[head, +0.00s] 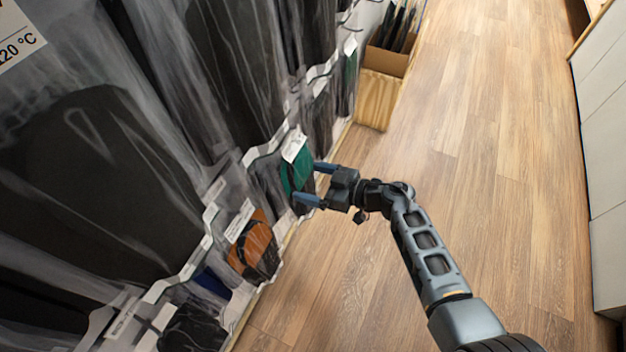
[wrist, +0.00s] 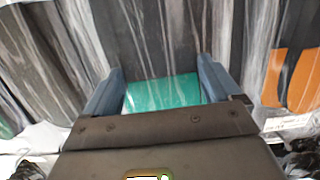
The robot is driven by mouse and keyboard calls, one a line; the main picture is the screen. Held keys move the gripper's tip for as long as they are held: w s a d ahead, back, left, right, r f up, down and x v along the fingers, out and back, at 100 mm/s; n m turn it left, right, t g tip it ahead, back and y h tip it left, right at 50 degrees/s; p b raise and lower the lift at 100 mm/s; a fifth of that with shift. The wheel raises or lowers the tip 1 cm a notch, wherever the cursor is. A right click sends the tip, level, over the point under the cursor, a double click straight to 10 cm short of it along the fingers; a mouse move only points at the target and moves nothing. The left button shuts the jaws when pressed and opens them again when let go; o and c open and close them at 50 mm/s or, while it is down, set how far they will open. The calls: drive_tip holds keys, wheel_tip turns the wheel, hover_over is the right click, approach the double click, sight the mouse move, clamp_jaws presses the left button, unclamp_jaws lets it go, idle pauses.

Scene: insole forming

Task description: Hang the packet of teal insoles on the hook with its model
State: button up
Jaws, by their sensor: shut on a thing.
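The packet of teal insoles (head: 299,170) is at the rack of hanging packets, with a white label at its top. My gripper (head: 314,183) is shut on this packet, one blue finger at each side of it. In the wrist view the teal packet (wrist: 163,92) lies between the two fingers of my gripper (wrist: 162,88). Another teal packet (head: 349,72) hangs farther along the rack. The hook for the held packet is hidden, and I cannot tell whether the packet touches it.
Large grey-black packets (head: 90,180) hang on the left above the lower row. An orange packet (head: 252,246) hangs nearer along the rack. A cardboard box (head: 386,60) stands on a wooden block (head: 376,98) at the rack's far end. The wooden floor (head: 500,150) is clear; white cabinets (head: 606,150) line the right.

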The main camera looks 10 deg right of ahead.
drive_tip(key=o, duration=0.8)
drive_tip(key=shift+p+v, duration=1.2)
drive_tip(key=shift+v, duration=2.7)
drive_tip(key=s+d+r+m+t+h+p, duration=0.2)
drive_tip(key=s+r+m+h, duration=0.1)
drive_tip(key=s+r, duration=0.8)
drive_tip(key=s+d+r+m+t+h+p, duration=0.2)
drive_tip(key=s+r+m+h, duration=0.2)
drive_tip(key=s+r, duration=0.7)
drive_tip(key=s+d+r+m+t+h+p, duration=0.2)
drive_tip(key=s+r+h, duration=0.3)
drive_tip(key=s+r, duration=0.5)
drive_tip(key=shift+s+d+r+m+p, duration=0.15)
drive_tip(key=shift+s+m, duration=0.15)
drive_tip(key=shift+s, duration=0.8)
drive_tip(key=shift+s+d+r+m+p, duration=0.2)
drive_tip(key=shift+s+m, duration=0.1)
drive_tip(key=shift+s, duration=0.8)
drive_tip(key=shift+s+d+r+m+p, duration=0.15)
drive_tip(key=shift+s+m, duration=0.15)
drive_tip(key=shift+s, duration=0.75)
drive_tip(key=shift+f, duration=0.15)
